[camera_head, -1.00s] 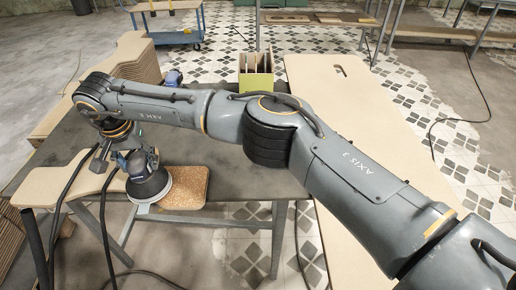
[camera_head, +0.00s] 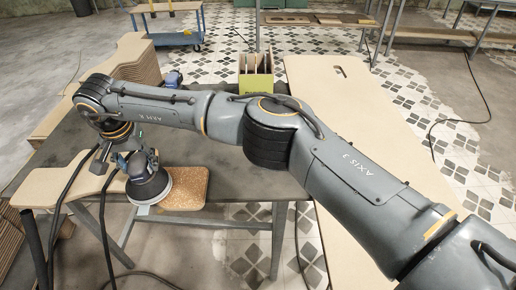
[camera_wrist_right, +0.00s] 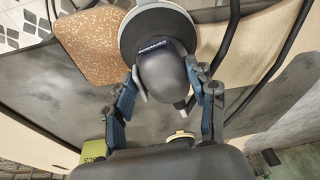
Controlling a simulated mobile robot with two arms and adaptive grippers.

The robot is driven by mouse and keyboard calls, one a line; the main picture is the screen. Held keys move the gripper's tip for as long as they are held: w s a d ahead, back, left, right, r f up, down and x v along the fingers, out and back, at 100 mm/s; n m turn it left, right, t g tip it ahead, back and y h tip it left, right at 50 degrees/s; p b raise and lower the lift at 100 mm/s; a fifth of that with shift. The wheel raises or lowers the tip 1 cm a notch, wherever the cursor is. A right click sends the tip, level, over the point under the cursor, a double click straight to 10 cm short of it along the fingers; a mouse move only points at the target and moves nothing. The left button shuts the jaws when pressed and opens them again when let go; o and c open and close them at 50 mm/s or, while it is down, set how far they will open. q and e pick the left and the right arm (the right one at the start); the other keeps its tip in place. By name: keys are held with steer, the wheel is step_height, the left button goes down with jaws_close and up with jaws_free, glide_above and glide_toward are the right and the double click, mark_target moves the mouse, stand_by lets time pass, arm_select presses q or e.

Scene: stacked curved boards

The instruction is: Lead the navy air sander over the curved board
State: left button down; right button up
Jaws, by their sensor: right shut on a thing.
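The navy air sander (camera_head: 148,178) with a pale round pad stands at the front edge of the table, next to the cork mat (camera_head: 188,188). In the wrist view the sander (camera_wrist_right: 163,72) sits between the fingers of my right gripper (camera_wrist_right: 168,84), which is shut on its body. In the head view my right gripper (camera_head: 122,160) is partly hidden by my arm. The beige curved board (camera_head: 66,182) lies to the left of the sander. I cannot tell whether the pad touches anything. My left gripper is not in view.
Stacked curved boards (camera_head: 137,62) stand at the far left of the dark table (camera_head: 215,160). A yellow-green box (camera_head: 256,84) with upright sheets is at the back. A large beige panel (camera_head: 355,120) is on the right. Dark hoses (camera_head: 72,190) hang by the board.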

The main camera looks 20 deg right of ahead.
steer(key=shift+r, duration=0.1)
stand_by(0.3)
steer(key=o, duration=0.8)
steer(key=shift+s, duration=0.1)
steer(key=v, duration=1.2)
